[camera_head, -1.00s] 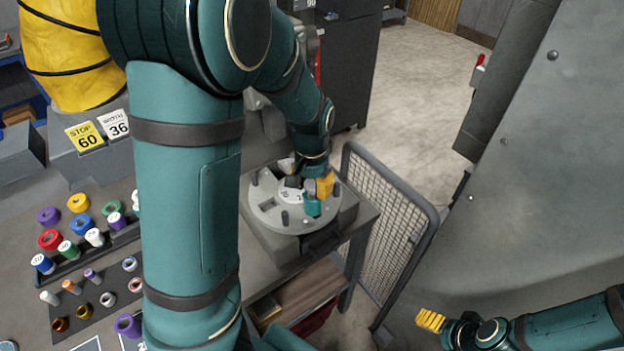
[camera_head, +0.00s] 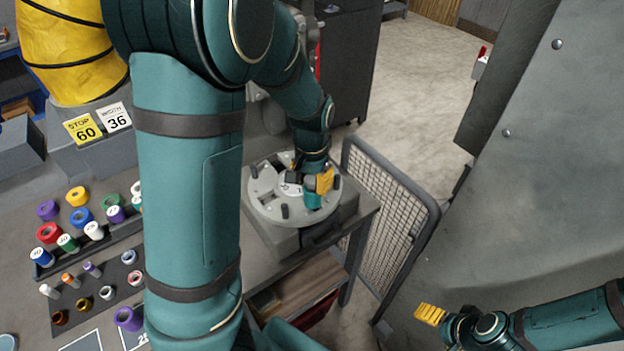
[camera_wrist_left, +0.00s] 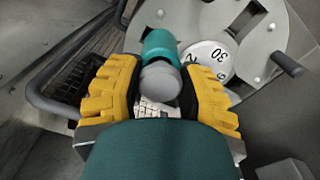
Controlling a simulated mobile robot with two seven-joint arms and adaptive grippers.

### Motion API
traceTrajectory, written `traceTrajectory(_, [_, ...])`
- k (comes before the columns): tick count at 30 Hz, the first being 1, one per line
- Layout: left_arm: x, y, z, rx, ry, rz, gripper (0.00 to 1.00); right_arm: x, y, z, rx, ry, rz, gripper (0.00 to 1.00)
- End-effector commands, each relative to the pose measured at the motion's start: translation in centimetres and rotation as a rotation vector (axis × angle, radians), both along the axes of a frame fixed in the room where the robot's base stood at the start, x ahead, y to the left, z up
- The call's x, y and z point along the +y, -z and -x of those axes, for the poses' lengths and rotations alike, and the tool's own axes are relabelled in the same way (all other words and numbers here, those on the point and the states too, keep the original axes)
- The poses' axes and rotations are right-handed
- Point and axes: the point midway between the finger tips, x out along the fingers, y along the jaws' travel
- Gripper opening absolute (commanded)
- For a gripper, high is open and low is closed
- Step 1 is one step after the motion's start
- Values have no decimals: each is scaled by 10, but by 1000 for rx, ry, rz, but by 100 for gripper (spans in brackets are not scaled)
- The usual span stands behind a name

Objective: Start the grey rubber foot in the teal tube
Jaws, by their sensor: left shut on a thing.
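The teal tube (camera_head: 313,199) stands on the round grey plate, close under my left gripper (camera_head: 318,182). My left gripper's yellow fingers are shut on the grey rubber foot (camera_head: 308,184). In the left wrist view the foot (camera_wrist_left: 160,82) sits between the fingers (camera_wrist_left: 158,96), with the teal tube (camera_wrist_left: 160,45) directly beyond it. The foot overlaps the tube's end in that view; I cannot tell whether it has entered it. My right gripper (camera_head: 430,314) is at the lower right, away from the plate; its yellow fingers show, but not whether they are apart.
The round plate (camera_head: 265,205) has dark upright pegs and a numbered white dial (camera_wrist_left: 212,57). A mesh guard (camera_head: 385,220) stands right of the bench. Coloured rolls and caps (camera_head: 78,197) fill the left bench. A large grey panel (camera_head: 530,190) rises at the right.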

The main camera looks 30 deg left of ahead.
Motion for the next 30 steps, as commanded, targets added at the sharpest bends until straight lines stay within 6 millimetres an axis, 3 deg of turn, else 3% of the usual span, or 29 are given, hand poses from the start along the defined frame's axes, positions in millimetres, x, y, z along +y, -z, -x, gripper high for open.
traceTrajectory(16, [0, 10, 0, 0, 0, 0, 15, 0, 8, 0, 0, 0, 0, 77])
traceTrajectory(17, [0, 10, 0, 0, 0, 0, 48, 0, 7, 0, 0, 0, 0, 77])
traceTrajectory(19, [0, 10, 0, 0, 0, 0, 71, 0, 7, 0, 0, 0, 0, 77])
traceTrajectory(30, [0, 6, 0, -1, 1, 0, 71, 0, 7, 0, 0, 0, 0, 77])
